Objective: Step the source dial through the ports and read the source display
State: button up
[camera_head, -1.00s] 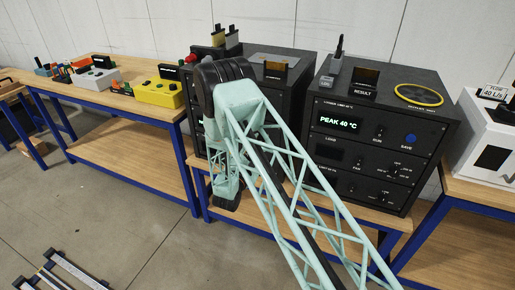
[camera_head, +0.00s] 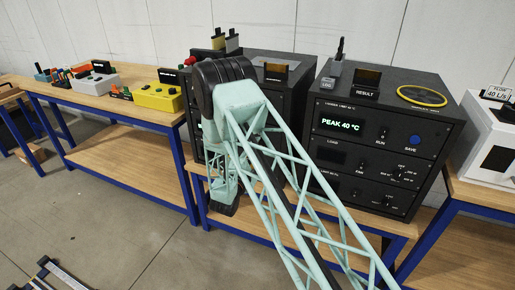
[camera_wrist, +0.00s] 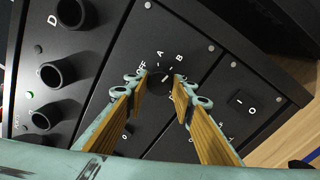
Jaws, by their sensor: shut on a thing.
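The source dial (camera_wrist: 158,97) is a dark round knob on a black panel in the wrist view, ringed by the marks OFF, A, B and more that are partly covered. My gripper (camera_wrist: 164,82) has wood-faced fingers on both sides of the dial and is shut on it. A white pointer line on the knob aims toward the B side. In the head view my arm covers most of the black source cabinet (camera_head: 290,105), and the gripper itself is hidden. I cannot read the source display in either view.
Other black knobs (camera_wrist: 57,73) and a rocker switch (camera_wrist: 241,103) flank the dial. In the head view a second black cabinet (camera_head: 370,150) at right shows PEAK 40 °C. A yellow box (camera_head: 158,98) stands on the left bench (camera_head: 60,92). A white unit (camera_head: 488,140) stands far right.

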jog(key=o, duration=0.8)
jog(key=shift+o, duration=0.2)
jog(key=shift+s, duration=0.15)
jog(key=v, duration=1.1)
jog(key=shift+s, duration=0.35)
jog(key=shift+a, duration=0.15)
